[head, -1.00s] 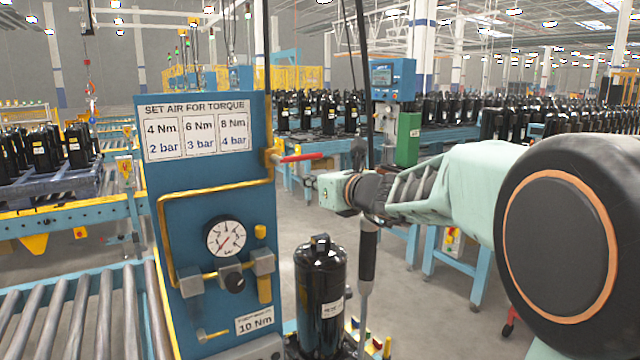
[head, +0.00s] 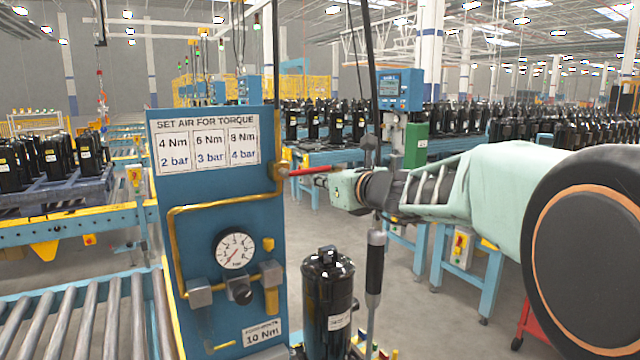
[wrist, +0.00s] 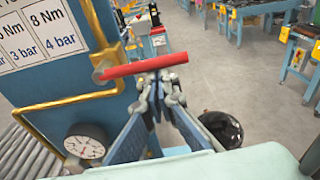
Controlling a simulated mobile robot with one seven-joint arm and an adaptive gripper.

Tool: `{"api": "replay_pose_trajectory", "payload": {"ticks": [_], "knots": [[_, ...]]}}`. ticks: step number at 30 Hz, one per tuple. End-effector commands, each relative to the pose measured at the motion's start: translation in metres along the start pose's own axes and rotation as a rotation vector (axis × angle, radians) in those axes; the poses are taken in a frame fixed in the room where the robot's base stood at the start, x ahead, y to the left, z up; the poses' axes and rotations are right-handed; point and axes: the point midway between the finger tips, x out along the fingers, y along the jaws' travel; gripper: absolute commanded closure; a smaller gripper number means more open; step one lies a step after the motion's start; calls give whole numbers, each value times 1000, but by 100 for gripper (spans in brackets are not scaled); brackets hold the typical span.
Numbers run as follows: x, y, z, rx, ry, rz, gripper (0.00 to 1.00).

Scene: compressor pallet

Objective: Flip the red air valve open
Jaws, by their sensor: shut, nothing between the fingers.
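The red air valve lever (head: 308,171) sticks out to the right from a brass valve (head: 280,170) at the right edge of the blue panel (head: 215,215). It lies nearly level. In the wrist view the red lever (wrist: 158,69) crosses just beyond my fingertips. My gripper (wrist: 162,80) is shut and empty, with its tips right at the lever's underside in the picture; I cannot tell whether they touch. In the head view my gripper's pale green body stands at the lever's free end, and its fingers are hard to make out.
A yellow pipe runs along the panel to a pressure gauge (head: 235,249), its needle near the low end. A black compressor (head: 328,300) stands below my gripper. A hanging tool (head: 374,265) is close to my wrist.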

Motion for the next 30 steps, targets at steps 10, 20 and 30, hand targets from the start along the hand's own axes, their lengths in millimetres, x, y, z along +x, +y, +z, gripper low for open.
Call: {"api": "replay_pose_trajectory", "payload": {"ticks": [10,20,30], "knots": [[-1,-1,6,-84,-4,-12,100],[-3,-1,23,-341,-6,-48,100],[-6,4,45,-661,-5,-94,100]]}}
